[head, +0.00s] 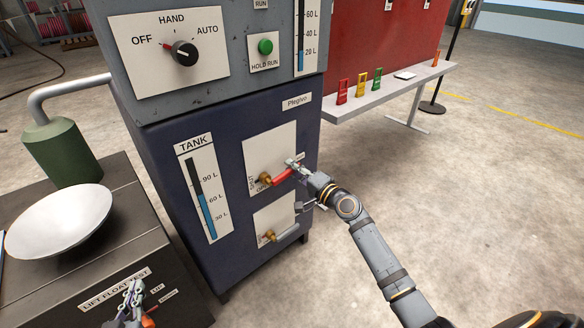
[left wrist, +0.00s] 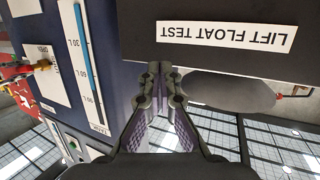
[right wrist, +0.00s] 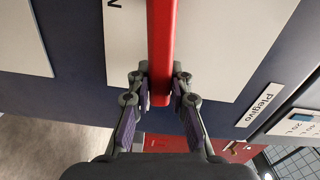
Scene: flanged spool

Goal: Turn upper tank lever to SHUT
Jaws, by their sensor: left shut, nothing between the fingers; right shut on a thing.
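The upper tank lever (head: 282,176) is a red handle on a brass valve (head: 264,181), on a white plate on the dark blue cabinet. It points right and slightly up in the head view. My right gripper (head: 293,163) is shut on its outer end; in the right wrist view the red bar (right wrist: 161,45) runs between the fingertips (right wrist: 160,84). Small lettering beside the valve is hard to read in the head view; OPEN shows in the left wrist view. My left gripper (head: 134,290) is shut and empty by the LIFT FLOAT TEST label; its tips meet in the left wrist view (left wrist: 160,75).
A lower lever (head: 286,233) sits on its own plate (head: 275,218) below, close to my right forearm. The tank gauge (head: 203,198) is left of the plates. A white bowl (head: 60,221) and green cylinder (head: 62,150) stand left. A bench (head: 390,96) stands behind.

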